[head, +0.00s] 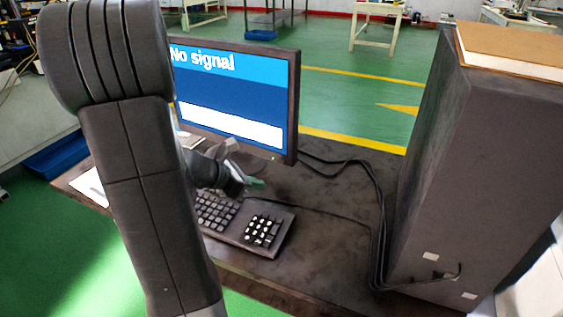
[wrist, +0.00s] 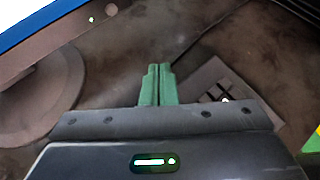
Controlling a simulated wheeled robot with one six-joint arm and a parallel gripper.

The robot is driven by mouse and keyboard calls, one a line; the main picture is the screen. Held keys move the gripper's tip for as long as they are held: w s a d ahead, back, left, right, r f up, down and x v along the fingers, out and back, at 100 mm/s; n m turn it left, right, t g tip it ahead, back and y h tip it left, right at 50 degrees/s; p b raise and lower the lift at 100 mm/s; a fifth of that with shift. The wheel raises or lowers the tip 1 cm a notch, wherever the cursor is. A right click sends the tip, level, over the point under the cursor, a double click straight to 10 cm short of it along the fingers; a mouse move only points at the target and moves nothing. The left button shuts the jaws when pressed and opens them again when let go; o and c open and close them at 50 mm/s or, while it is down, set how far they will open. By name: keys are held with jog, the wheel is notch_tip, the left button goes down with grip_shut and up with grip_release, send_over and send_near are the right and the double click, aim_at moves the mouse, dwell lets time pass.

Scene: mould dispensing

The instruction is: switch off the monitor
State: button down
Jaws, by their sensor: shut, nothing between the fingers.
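The monitor (head: 235,95) stands on the dark desk and is lit, with "No signal" on a blue screen. Its lower bezel crosses the upper left of the wrist view (wrist: 85,27), with a small pale round spot, perhaps a button (wrist: 111,9), near its right end. My gripper (head: 257,183) is just below the monitor's lower right part and above the keyboard. Its green fingers (wrist: 158,68) are together and empty in the wrist view, apart from the bezel. My arm hides the monitor's left part in the head view.
The keyboard (head: 262,231) lies in front of the monitor, partly hidden by my arm. A large dark computer case (head: 480,150) stands at the right. Black cables (head: 376,215) run across the desk (head: 325,240). The round monitor base (wrist: 40,100) is left of my fingers.

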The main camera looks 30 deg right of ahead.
jog(key=shift+w+d, duration=0.8)
jog(key=shift+d, duration=0.35)
jog(key=shift+w+d, duration=0.75)
jog(key=shift+d, duration=0.4)
jog(key=shift+w+d, duration=0.8)
jog(key=shift+d, duration=0.35)
jog(key=shift+w+d, duration=0.25)
jog(key=shift+d, duration=0.1)
jog(key=shift+w+d, duration=0.25)
jog(key=shift+d, duration=0.05)
jog(key=shift+s+a, duration=0.1)
dwell(0.3)
jog(key=shift+s+a, duration=0.4)
jog(key=shift+a, duration=0.15)
jog(key=shift+s+a, duration=0.75)
jog(key=shift+a, duration=0.3)
jog(key=shift+s+a, duration=0.7)
jog(key=shift+a, duration=0.35)
